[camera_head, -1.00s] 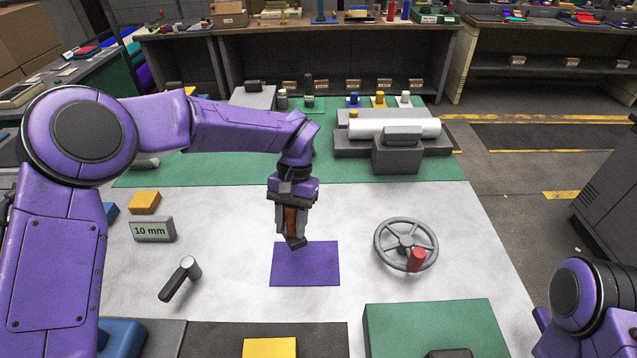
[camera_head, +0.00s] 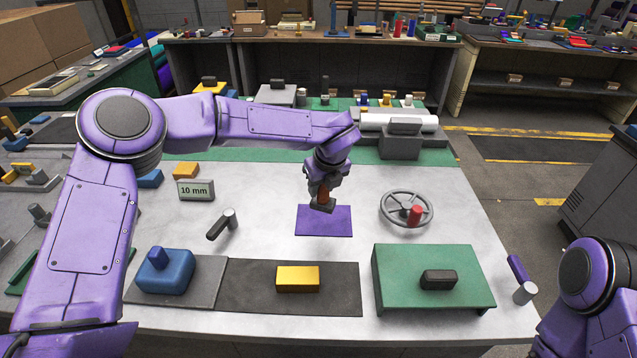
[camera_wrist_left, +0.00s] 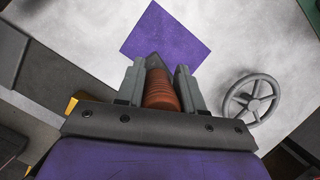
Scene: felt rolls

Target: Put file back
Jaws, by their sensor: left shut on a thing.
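My left gripper (camera_head: 322,198) is shut on a tool with a ribbed brown handle and a dark grey end, which I take for the file (camera_wrist_left: 163,90). The fingers stand on both sides of the handle in the left wrist view. The gripper hangs over the far edge of a flat purple square (camera_head: 325,224) on the white worktop. That square also shows in the left wrist view (camera_wrist_left: 190,42). I cannot tell whether the file touches the surface. Much of the file is hidden by the gripper. My right gripper is out of view.
A grey handwheel (camera_head: 391,203) with a red knob stands right of the purple square. A green block (camera_head: 400,266) and a dark mat with a yellow block (camera_head: 297,279) lie nearer. A 10 mm sign (camera_head: 195,190) and a lever (camera_head: 221,224) are left. A white roll (camera_head: 420,123) is behind.

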